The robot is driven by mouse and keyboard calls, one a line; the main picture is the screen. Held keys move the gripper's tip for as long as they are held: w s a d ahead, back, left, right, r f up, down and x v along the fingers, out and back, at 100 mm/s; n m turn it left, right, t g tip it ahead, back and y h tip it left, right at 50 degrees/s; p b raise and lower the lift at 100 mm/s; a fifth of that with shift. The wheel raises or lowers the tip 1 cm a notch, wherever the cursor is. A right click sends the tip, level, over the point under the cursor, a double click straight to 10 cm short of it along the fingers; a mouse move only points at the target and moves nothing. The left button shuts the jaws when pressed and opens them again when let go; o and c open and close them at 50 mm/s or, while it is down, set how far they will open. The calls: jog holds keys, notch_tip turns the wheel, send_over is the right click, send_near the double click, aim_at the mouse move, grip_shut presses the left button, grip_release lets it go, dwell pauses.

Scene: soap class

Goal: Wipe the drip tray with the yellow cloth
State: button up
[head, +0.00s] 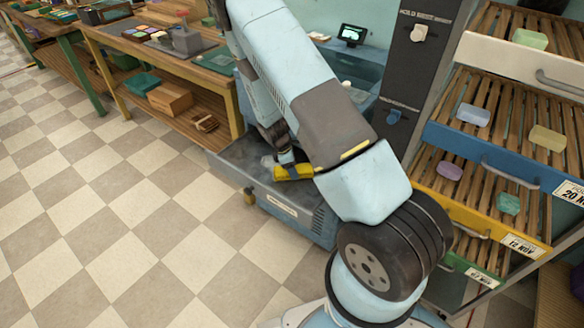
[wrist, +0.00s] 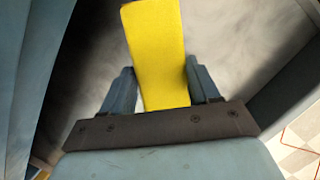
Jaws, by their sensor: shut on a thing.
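My gripper (wrist: 162,92) is shut on the yellow cloth (wrist: 157,50), which sticks out beyond the fingers in the wrist view. In the head view the yellow cloth (head: 294,172) shows at the end of my arm, low over the grey drip tray (head: 240,160). The tray's surface (wrist: 225,45) fills the background of the wrist view, grey with lighter, cloudy patches. I cannot tell whether the cloth touches it. My arm hides part of the tray in the head view.
A drying rack with slatted drawers (head: 480,150) holding soap bars stands at the right. A wooden bench (head: 165,60) with trays and boxes stands at the back left. The checkered floor (head: 110,220) at left is clear.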

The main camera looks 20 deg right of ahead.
aim_at(266, 163)
jog(key=shift+f, duration=0.15)
jog(key=shift+w+a, duration=0.5)
jog(key=shift+w, duration=0.2)
jog(key=shift+w+a, duration=0.5)
jog(key=shift+w, duration=0.2)
jog(key=shift+w+a+f, duration=0.1)
jog(key=shift+w+a, duration=0.95)
jog(key=shift+w, duration=0.35)
jog(key=shift+w+a, duration=1)
jog(key=shift+w, duration=0.35)
jog(key=shift+w+a+f, duration=0.1)
jog(key=shift+w+a, duration=0.95)
jog(key=shift+w, duration=0.35)
jog(key=shift+w+a+r, duration=0.15)
jog(key=shift+w+a, duration=0.8)
jog(key=shift+w, duration=0.25)
jog(key=shift+s+a+r, duration=0.1)
jog(key=shift+s+a, duration=0.35)
jog(key=shift+a, duration=0.1)
jog(key=shift+s+d, duration=0.55)
jog(key=shift+s, duration=0.2)
jog(key=shift+s+d, duration=0.55)
jog(key=shift+s, duration=0.15)
